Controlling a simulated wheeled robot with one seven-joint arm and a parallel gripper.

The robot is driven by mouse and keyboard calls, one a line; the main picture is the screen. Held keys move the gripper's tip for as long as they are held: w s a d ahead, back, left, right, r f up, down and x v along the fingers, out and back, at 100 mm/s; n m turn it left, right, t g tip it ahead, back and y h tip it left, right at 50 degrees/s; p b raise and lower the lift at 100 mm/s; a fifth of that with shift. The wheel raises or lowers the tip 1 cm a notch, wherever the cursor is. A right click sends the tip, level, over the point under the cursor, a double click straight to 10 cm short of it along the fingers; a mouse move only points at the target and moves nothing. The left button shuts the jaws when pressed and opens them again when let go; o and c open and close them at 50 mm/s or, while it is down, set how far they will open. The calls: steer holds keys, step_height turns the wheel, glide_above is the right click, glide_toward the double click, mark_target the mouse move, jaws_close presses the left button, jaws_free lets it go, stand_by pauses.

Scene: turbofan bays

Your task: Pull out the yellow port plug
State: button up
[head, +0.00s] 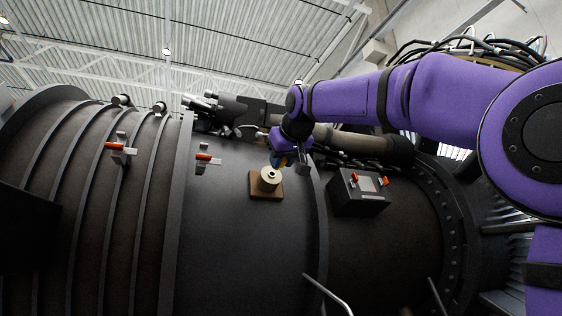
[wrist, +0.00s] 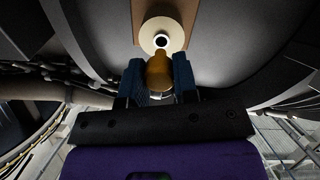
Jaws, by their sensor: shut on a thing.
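The yellow port plug (wrist: 159,72) sits between the two blue fingers of my gripper (wrist: 158,80) in the wrist view. The fingers are shut on it. Just past the plug is a cream round port (wrist: 160,33) with a dark hole at its centre, on a brown square plate (wrist: 196,6). The plug looks clear of the hole. In the head view the port (head: 267,179) and its brown plate (head: 266,194) are on the dark engine casing. My gripper (head: 280,160) is just above and right of the port there, with a little of the plug showing.
A dark box with orange switches (head: 359,191) is on the casing to the right of the port. Two orange-handled latches (head: 204,158) (head: 118,147) are to the left. Pipes (head: 365,146) run along the top of the casing. Grey rails (head: 328,294) stand in front.

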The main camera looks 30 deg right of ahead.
steer(key=shift+v, duration=1.9)
steer(key=shift+r, duration=0.2)
